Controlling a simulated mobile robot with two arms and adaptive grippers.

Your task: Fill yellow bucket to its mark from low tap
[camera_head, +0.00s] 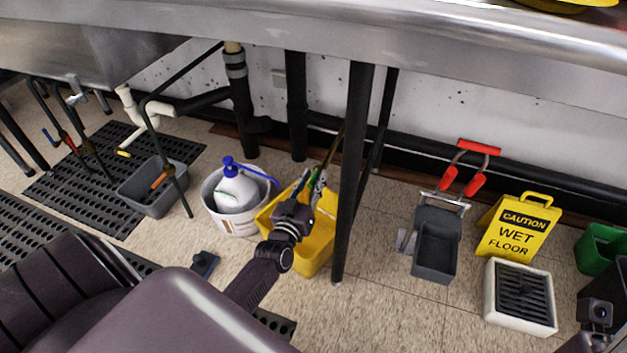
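The yellow bucket (318,248) stands on the floor under the steel counter, just left of a dark counter leg. My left gripper (314,186) is over its back part, and my arm covers much of its front left. Thin green and blue pieces show beside the fingers; I cannot tell whether the fingers are closed on anything. The bucket's mark and water level are not visible. Low pipework with a red handle (70,143) and a blue handle (47,135) stands at the far left; which part is the low tap is unclear. My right gripper is only partly in view at bottom right.
A white bucket (240,222) holding a blue-capped jug (236,190) stands left of the yellow one. A grey tub (152,195) sits on black matting. A dark counter leg (350,180) stands close right.

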